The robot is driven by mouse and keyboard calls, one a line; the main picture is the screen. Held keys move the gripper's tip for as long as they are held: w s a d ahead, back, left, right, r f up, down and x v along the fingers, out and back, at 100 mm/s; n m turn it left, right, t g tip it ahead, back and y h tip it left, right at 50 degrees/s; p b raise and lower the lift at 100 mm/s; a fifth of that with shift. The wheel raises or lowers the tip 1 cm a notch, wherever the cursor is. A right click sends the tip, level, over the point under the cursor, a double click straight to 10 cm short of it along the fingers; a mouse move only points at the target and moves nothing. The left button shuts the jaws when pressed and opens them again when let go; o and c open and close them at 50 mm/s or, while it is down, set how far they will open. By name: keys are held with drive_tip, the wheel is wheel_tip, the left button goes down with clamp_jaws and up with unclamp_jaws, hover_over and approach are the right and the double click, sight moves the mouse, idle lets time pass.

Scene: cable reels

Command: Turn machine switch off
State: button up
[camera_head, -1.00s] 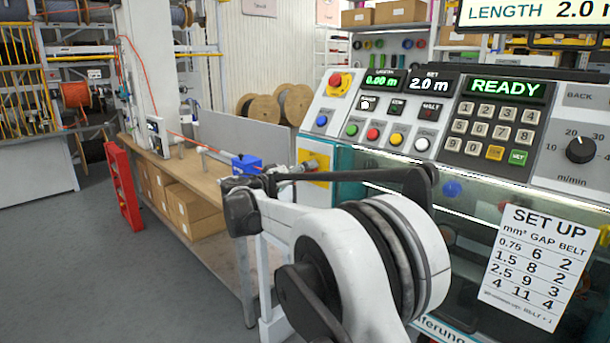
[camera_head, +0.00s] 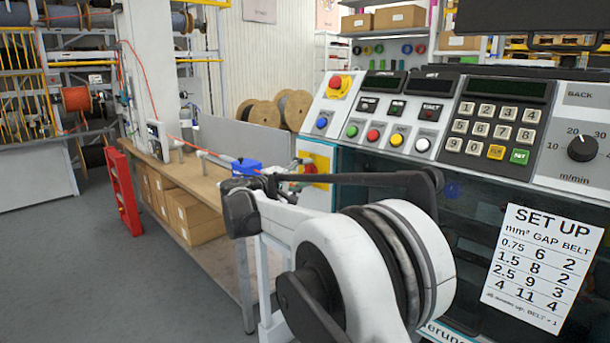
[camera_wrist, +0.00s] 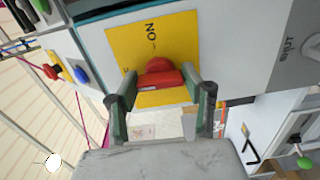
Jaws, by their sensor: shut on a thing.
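The machine switch is a red rotary knob (camera_wrist: 160,75) on a yellow plate (camera_wrist: 185,45) marked ON, seen upside down in the wrist view. Its red bar lies crosswise in the picture, not along the line to the ON mark. My gripper (camera_wrist: 163,88) has one finger at each end of the bar and is shut on it. In the head view the yellow plate (camera_head: 318,165) is on the machine's left side, partly hidden by my gripper. The machine's displays (camera_head: 495,88) are dark.
The machine's panel has a keypad (camera_head: 492,126), coloured buttons and a speed dial (camera_head: 582,148). A bench (camera_head: 200,175) with a blue block (camera_head: 246,166) and cartons below stands at left. A red frame (camera_head: 122,190) stands on the floor beyond. The floor at left is clear.

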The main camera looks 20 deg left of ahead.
drive_tip(key=shift+n, duration=0.3)
drive_tip(key=o, duration=1.2)
drive_tip(key=shift+c, duration=0.2)
drive_tip(key=v, duration=1.2)
